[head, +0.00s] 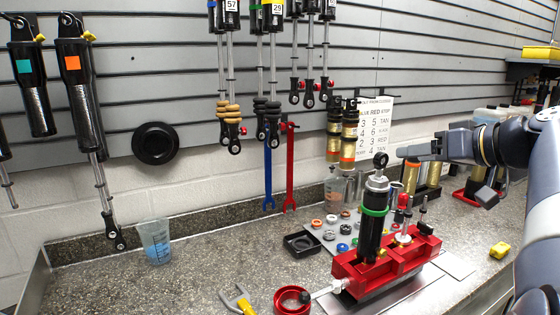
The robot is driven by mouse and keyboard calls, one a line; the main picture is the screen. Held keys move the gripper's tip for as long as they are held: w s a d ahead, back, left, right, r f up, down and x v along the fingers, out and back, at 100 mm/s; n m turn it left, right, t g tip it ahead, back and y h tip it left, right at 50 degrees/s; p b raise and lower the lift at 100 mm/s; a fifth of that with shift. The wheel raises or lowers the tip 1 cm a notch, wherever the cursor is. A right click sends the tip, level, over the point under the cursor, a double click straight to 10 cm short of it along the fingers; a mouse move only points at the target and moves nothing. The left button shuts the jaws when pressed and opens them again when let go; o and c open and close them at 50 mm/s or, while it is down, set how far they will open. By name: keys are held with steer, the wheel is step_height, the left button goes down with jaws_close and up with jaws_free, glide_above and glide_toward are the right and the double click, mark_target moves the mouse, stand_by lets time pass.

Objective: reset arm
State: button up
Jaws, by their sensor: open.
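My arm comes in from the right edge. My gripper (448,165) is at its end, open and empty, in the air to the right of a shock absorber. One finger reaches left toward the shock's top eye, with a gap seeming to show between them. The shock absorber (372,225), black with a green ring and a silver top, stands upright and slightly tilted in a red vise-like fixture (352,272) on the counter.
A blue-tinted cup (154,241) stands on the speckled counter (210,265). A tray with small rings (338,232), a black square dish (301,243), a red ring dish (292,300) and a yellow item (500,250) lie around the fixture. Shocks and wrenches (290,170) hang behind.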

mark_target(385, 154)
steer(key=shift+w+a, duration=0.1)
steer(key=p+x, duration=0.1)
steer(key=x, duration=0.6)
steer(key=p+x, duration=0.1)
steer(key=x, duration=0.2)
steer(key=shift+w+a+r+p, duration=0.2)
steer(key=shift+w+r+p, duration=0.05)
steer(key=shift+w+p, duration=0.1)
steer(key=shift+s+d+r+p, duration=0.1)
steer(key=shift+r+p, duration=1)
